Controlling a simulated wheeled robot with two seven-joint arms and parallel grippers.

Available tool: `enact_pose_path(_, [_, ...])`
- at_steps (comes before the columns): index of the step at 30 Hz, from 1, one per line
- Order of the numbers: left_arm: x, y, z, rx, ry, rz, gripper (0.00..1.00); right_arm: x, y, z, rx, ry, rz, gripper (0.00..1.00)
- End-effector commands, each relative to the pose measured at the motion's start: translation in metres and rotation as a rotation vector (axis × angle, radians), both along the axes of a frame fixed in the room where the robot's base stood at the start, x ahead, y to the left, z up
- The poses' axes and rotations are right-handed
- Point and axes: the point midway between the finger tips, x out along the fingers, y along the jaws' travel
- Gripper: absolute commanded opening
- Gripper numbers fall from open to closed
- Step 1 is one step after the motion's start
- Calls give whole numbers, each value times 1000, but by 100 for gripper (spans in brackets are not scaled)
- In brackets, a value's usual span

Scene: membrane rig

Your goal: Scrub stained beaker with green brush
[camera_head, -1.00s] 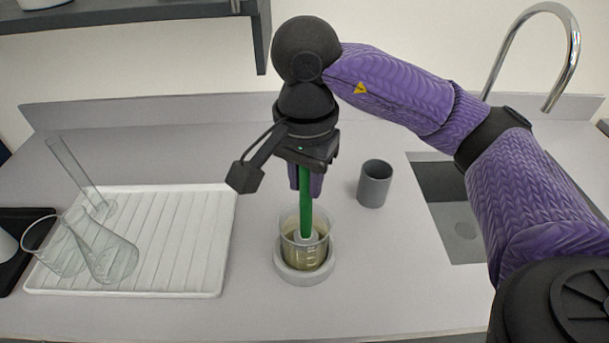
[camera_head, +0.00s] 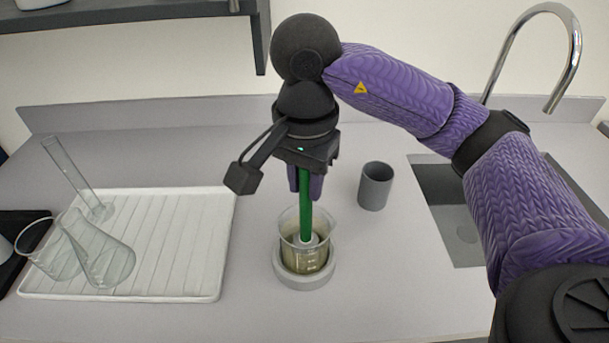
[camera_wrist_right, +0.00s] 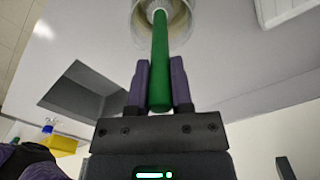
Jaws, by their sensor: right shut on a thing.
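The stained beaker (camera_head: 304,256) is clear with a brownish tint and stands upright in a round grey holder (camera_head: 304,279) on the counter. The green brush (camera_head: 305,205) is upright with its pale head down inside the beaker; it also shows in the right wrist view (camera_wrist_right: 160,60). My right gripper (camera_head: 305,185) is above the beaker, shut on the brush handle, and its two purple fingers clasp the handle in the right wrist view (camera_wrist_right: 159,88). The lower brush head is partly hidden by the stained glass. My left gripper is not in view.
A white ribbed drying rack (camera_head: 180,245) with several pieces of clear glassware stands at the left. A grey cup (camera_head: 375,186) stands right of the beaker. Beyond it are a sink (camera_head: 455,215) and a curved faucet (camera_head: 572,60). The counter between rack and holder is clear.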

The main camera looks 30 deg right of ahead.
Motion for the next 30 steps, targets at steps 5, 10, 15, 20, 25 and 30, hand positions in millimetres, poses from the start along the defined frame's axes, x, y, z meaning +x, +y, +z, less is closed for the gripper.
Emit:
enact_pose_path(5, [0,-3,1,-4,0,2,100,0,0,1,0,-1,0,0])
enact_pose_path(10, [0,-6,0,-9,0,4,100,2,0,2,0,-1,0,0])
enact_pose_path(15, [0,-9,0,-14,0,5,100,2,-1,1,0,-1,-1,0])
enact_pose_path(20, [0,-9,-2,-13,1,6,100,1,-6,1,-1,0,-1,0])
enact_pose_path(25, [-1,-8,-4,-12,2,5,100,0,-11,1,0,-1,-1,0])
enact_pose_path(30, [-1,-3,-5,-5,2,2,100,-1,-16,1,0,-1,-1,0])
